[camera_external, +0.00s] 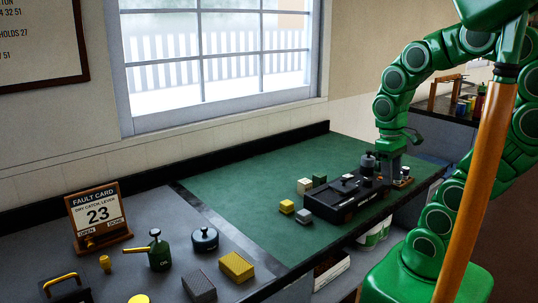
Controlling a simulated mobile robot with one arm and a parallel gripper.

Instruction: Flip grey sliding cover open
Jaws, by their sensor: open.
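A low black device (345,197) sits on the green mat, with small dark parts on its top. I cannot pick out the grey sliding cover for certain at this size. My green arm comes in from the right, and my gripper (388,172) points down at the device's right end, beside a dark round knob (368,160). The gripper is open. Its fingertips are small and partly hidden, so I cannot tell whether they touch anything.
Yellow (286,206), grey (303,216) and cream (304,186) blocks stand left of the device.

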